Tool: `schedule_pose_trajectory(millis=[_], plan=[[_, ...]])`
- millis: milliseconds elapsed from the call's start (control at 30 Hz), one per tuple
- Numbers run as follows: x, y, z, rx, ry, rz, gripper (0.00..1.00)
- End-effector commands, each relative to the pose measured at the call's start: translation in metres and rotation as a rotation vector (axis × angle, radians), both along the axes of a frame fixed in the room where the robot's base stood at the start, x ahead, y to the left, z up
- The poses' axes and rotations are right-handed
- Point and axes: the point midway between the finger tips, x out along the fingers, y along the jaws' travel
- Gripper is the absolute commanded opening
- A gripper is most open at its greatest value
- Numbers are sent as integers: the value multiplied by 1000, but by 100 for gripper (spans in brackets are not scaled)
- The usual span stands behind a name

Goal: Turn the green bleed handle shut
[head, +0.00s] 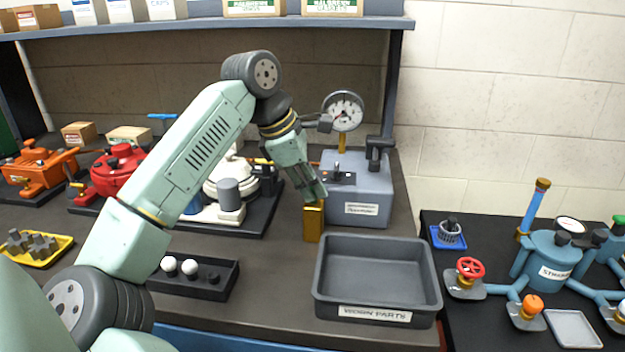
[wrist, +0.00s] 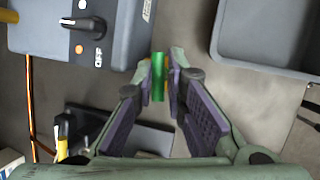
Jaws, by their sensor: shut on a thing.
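The green bleed handle (wrist: 158,78) shows in the wrist view as a short green bar between my fingertips. My gripper (head: 314,198) is shut on it; the gripper also shows in the wrist view (wrist: 160,82). In the head view the fingertips are at the top of an upright brass-coloured block (head: 313,224), beside the grey gauge box (head: 358,190). The handle is hidden behind the fingers in the head view, so its angle cannot be told there.
A grey worn-parts tray (head: 432,296) stands just right of the brass block. The grey box bears a dial gauge (head: 344,110) and an OFF-marked switch (wrist: 90,25). A black holder with white balls (head: 226,283) lies front left. A blue strainer assembly (head: 552,252) is on the right table.

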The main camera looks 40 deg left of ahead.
Motion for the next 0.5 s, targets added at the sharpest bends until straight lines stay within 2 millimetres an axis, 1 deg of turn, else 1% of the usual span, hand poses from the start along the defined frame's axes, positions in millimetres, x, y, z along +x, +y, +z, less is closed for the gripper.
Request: schedule_pose_trajectory(millis=[33, 300, 500], plan=[[2, 4, 5, 4, -13, -19, 0], [2, 4, 4, 6, -13, -134, 0], [3, 4, 4, 7, -13, -167, 0]])
